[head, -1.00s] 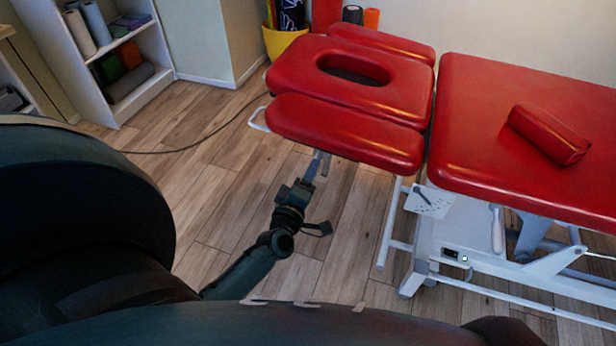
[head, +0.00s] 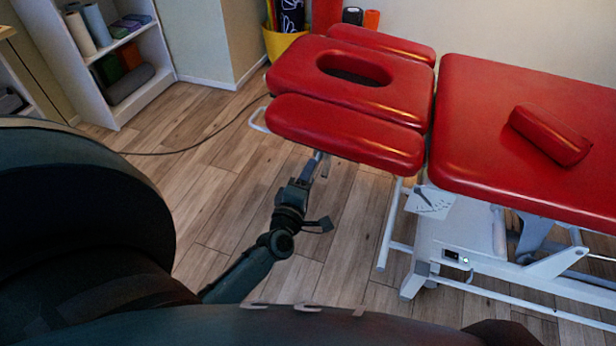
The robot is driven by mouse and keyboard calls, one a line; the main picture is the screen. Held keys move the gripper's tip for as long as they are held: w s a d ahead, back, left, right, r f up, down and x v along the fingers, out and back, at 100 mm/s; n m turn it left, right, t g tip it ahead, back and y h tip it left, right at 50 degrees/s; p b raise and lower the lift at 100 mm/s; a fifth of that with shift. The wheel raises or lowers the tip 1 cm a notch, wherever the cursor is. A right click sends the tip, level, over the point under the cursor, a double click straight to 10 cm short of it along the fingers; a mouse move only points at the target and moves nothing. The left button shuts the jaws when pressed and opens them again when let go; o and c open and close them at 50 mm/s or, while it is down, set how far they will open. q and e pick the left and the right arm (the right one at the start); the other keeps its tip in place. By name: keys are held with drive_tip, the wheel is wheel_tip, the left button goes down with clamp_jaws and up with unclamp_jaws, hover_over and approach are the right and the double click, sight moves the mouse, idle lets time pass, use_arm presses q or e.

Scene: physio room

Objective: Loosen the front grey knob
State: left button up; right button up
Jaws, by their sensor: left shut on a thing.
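The red treatment table's head section (head: 345,133) has a face hole and two side pads. My left gripper (head: 315,163) reaches up from below to the underside of the near side pad. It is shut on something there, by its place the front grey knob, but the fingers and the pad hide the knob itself. My right gripper is not in view.
The main red couch top (head: 530,110) carries a red bolster (head: 550,135). Its white frame (head: 470,275) stands at the right. A white shelf (head: 130,70) and a yellow bin (head: 282,42) are at the back. A dark cable (head: 200,142) crosses the wood floor.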

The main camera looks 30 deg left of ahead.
use_arm(q)
drive_tip(key=o, duration=1)
drive_tip(key=v, duration=1.3)
drive_tip(key=shift+r+p, duration=0.1)
drive_tip(key=shift+p, duration=0.25)
